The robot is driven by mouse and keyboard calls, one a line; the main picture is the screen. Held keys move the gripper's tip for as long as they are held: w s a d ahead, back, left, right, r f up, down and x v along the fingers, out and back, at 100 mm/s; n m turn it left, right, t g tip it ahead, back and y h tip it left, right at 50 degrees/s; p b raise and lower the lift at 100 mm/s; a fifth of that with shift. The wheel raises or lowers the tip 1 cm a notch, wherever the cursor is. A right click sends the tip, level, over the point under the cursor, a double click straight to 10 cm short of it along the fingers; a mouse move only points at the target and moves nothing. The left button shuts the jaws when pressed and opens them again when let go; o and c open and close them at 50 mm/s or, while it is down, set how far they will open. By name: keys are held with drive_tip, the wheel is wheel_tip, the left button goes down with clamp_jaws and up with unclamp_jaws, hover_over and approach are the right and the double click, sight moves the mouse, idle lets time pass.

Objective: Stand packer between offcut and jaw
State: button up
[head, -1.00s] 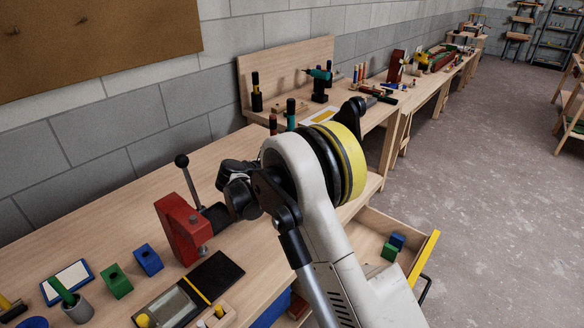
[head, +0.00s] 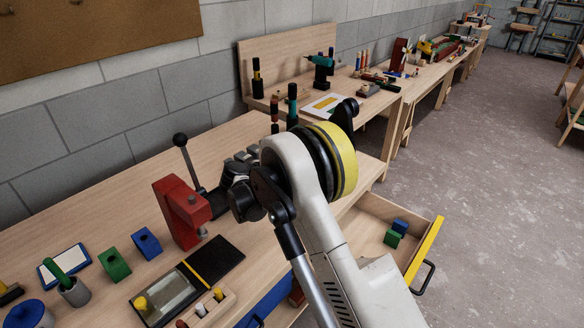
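A red vise-like tool (head: 181,212) with a black lever stands on the bench, left of my arm. Its jaw faces cannot be made out clearly. My gripper (head: 236,172) is just right of the red tool, above the bench, largely hidden behind my own wrist. Its fingertips and anything between them cannot be made out. A blue block (head: 147,243) and a green block (head: 114,264), each with a dark hole, stand left of the red tool. I cannot tell which piece is the packer or the offcut.
A black-and-glass tray (head: 216,261) and a wooden holder with pegs (head: 207,308) lie in front. A grey cup (head: 74,292) holds a green stick.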

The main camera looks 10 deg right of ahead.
drive_tip(key=shift+f+b, duration=0.45)
drive_tip(key=shift+f, duration=0.1)
drive_tip(key=o, duration=1.1)
drive_tip(key=shift+s, duration=0.15)
